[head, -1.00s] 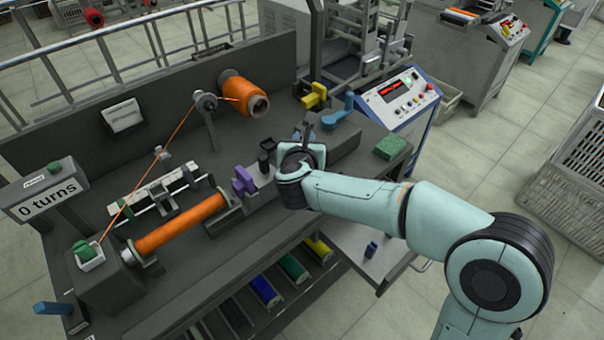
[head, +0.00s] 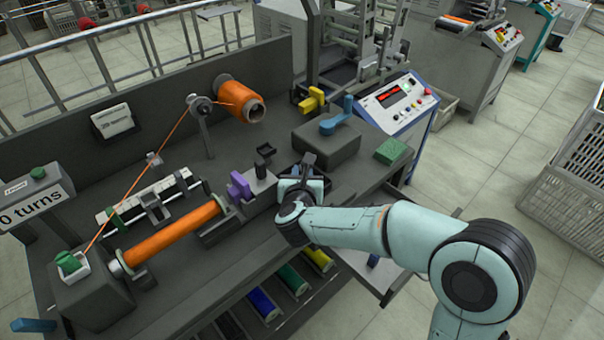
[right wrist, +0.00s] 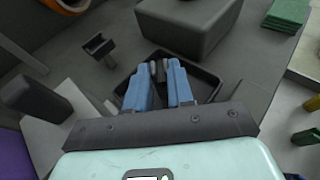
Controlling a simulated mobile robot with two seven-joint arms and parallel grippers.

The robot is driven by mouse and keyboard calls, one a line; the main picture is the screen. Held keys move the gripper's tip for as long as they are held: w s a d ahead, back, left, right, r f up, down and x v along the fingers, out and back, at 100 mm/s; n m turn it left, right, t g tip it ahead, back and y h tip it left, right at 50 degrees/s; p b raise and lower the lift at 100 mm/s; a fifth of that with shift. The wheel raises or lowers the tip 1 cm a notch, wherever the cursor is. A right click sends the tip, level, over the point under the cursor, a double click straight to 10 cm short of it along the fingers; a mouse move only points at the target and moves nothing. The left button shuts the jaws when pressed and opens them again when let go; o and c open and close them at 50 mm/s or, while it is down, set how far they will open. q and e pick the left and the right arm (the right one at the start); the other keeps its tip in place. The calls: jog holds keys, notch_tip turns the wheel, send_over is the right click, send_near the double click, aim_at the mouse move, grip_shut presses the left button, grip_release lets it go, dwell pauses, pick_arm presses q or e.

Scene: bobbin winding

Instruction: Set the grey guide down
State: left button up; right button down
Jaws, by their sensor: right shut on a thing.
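My right gripper (head: 308,165) is low over a shallow black tray, in front of a grey block on the bench. In the right wrist view its blue fingers (right wrist: 158,85) are shut on the grey guide (right wrist: 158,70), of which only a small dark grey part shows between the fingertips. The guide is inside the outline of the black tray (right wrist: 208,84); I cannot tell whether it touches the tray floor. In the head view the guide is mostly hidden by the gripper. My left gripper is not in view.
The grey block (head: 325,145) with a blue handle (head: 337,116) stands just behind the tray. A small black holder (head: 265,151) and a purple clamp (head: 239,186) stand to the left. A green pad (head: 391,151) lies right. An orange-wound bobbin (head: 172,232) is further left.

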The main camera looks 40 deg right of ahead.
jog(key=shift+f, duration=0.15)
jog(key=c, duration=1)
grip_release()
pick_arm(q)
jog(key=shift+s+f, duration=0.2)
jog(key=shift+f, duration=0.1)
pick_arm(e)
jog(key=shift+s+a+r, duration=0.15)
jog(key=shift+a+r, duration=0.05)
jog(key=shift+r, duration=0.1)
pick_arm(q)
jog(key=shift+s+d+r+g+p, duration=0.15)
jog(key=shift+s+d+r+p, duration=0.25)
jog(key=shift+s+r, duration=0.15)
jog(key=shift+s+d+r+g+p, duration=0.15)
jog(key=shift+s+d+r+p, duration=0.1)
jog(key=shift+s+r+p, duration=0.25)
pick_arm(e)
jog(key=v, duration=1.1)
jog(key=shift+s+a, duration=0.15)
